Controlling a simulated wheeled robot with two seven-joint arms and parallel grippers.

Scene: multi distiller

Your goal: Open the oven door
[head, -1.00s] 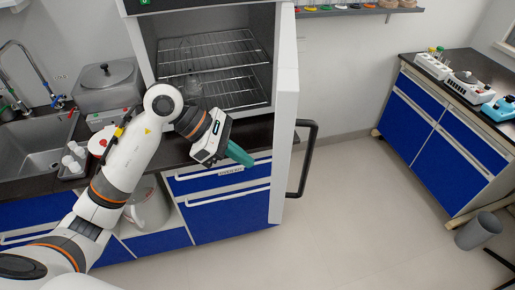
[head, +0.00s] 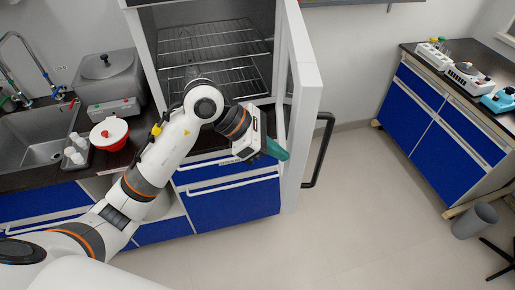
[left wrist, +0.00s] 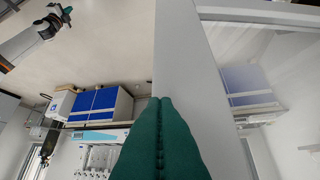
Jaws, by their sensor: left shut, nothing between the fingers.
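The oven (head: 145,45) stands open in the head view, with wire racks in its chamber. Its door (head: 305,85) stands out from the right side, with the black handle (head: 322,150) on its outer face. My left gripper (head: 277,150) is shut and empty, its green fingers at the inner side of the door near the lower part. In the left wrist view the shut fingers (left wrist: 155,110) lie against or very close to the door's grey edge (left wrist: 185,60); contact is unclear. What looks like my right gripper (left wrist: 66,12) is small at the upper left there.
A blue-drawer cabinet (head: 235,205) is below the oven. A sink (head: 35,135), a metal bath (head: 105,80) and a red-white pot (head: 108,133) are on the left. Clear floor lies right of the door, up to a blue side bench (head: 440,130) and a grey bin (head: 475,220).

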